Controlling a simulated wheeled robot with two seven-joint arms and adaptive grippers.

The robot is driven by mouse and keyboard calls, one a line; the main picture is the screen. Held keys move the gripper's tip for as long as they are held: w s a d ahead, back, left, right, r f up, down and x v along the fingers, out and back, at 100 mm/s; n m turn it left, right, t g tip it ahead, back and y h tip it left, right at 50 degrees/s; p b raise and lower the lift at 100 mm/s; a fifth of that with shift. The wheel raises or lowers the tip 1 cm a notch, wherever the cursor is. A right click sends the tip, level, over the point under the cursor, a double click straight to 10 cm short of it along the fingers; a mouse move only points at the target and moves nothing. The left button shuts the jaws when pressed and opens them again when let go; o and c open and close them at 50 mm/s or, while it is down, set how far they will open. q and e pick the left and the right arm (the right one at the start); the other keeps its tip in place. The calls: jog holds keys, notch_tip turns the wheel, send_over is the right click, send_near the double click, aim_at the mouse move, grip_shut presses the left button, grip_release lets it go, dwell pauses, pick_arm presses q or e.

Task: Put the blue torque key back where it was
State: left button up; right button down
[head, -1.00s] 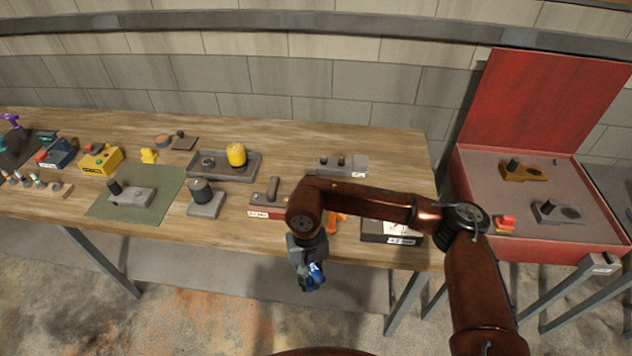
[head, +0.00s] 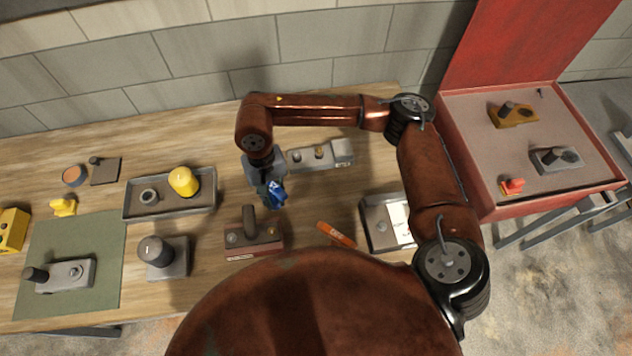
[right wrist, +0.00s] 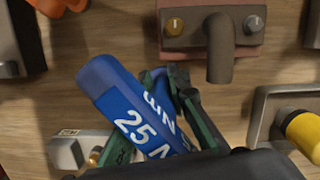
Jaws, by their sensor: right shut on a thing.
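The blue torque key (head: 276,194) is held in my right gripper (head: 270,187) above the workbench, in the head view between a grey block with small knobs (head: 343,152) and a reddish-brown base with an upright grey handle (head: 240,252). In the right wrist view the key (right wrist: 112,85) shows white lettering reading "25 N" and lies tilted between the dark green fingers of my right gripper (right wrist: 160,120). Its lower end is hidden behind the gripper body. Wood shows around it. My left gripper is not in view.
An orange tool (head: 336,234) and a grey tray with white paper (head: 372,236) lie right of the reddish-brown base. A grey tray with a yellow cap (head: 134,212) is left. An open red case (head: 480,207) stands right. Bare wood surrounds the reddish-brown base.

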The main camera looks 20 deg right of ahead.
jog(key=d+r+m+t+y, duration=0.1)
jog(key=d+m, duration=0.5)
jog(key=m, duration=0.5)
jog(key=d+r+m+t, duration=0.1)
jog(key=d+m+t, duration=0.1)
jog(key=d+m, duration=0.65)
jog(key=f+m, duration=0.2)
jog(key=a+f+m, duration=0.1)
jog(key=f, duration=0.1)
jog(key=w+f+m, duration=0.1)
jog(key=f+m, duration=0.1)
jog(key=shift+a+f+m, duration=0.1)
jog(key=shift+a+m, duration=0.1)
jog(key=shift+m, duration=0.15)
jog(key=shift+f, duration=2.05)
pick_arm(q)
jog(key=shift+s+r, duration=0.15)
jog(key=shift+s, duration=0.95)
